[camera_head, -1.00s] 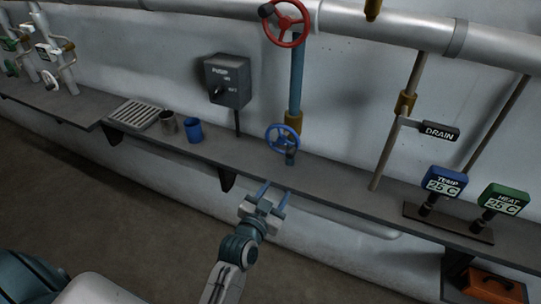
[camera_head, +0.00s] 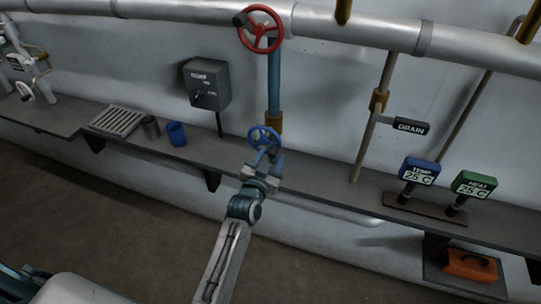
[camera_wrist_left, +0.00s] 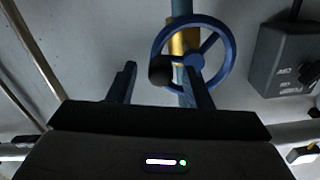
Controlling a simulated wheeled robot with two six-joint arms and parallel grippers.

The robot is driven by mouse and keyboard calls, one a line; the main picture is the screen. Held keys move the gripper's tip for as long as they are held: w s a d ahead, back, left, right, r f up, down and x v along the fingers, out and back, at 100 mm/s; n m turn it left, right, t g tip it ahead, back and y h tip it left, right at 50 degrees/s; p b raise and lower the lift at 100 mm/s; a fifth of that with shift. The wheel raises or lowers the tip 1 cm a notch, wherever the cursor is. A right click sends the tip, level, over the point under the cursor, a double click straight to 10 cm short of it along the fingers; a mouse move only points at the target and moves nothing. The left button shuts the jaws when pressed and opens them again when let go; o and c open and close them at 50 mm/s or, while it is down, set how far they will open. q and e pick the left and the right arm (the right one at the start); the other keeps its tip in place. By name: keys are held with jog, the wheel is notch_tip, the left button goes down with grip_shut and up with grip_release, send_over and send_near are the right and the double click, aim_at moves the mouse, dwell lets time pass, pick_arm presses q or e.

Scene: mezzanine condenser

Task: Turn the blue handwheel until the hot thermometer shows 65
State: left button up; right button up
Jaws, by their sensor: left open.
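The blue handwheel (camera_head: 264,138) is on the blue pipe above the shelf, below a red handwheel (camera_head: 260,30). My left gripper (camera_head: 268,157) is open just in front of the blue wheel's lower part. In the left wrist view the blue handwheel (camera_wrist_left: 232,55) is close ahead, and its dark knob (camera_wrist_left: 160,70) appears between the open fingers. The right-hand finger overlaps the wheel in that picture; I cannot tell whether it touches. A blue TEMP display (camera_head: 419,171) and a green HEAT display (camera_head: 474,186) both read 25 C. My right gripper is out of view.
A grey switch box (camera_head: 207,84) is on the wall left of the pipe. A blue cup (camera_head: 176,134), a dark cup (camera_head: 151,127) and a grate (camera_head: 116,120) are on the shelf. A DRAIN lever (camera_head: 411,127) is to the right. An orange toolbox (camera_head: 470,265) sits lower right.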

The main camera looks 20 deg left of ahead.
pick_arm(q)
jog(key=shift+c, duration=0.6)
jog(key=c, duration=0.9)
jog(key=shift+o, duration=0.2)
jog(key=shift+r+n+p, duration=0.55)
jog(key=shift+n+p, duration=0.6)
jog(key=shift+n, duration=0.35)
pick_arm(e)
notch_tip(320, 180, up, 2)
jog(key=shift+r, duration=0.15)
pick_arm(q)
jog(key=o, duration=0.9)
jog(key=shift+o, duration=0.4)
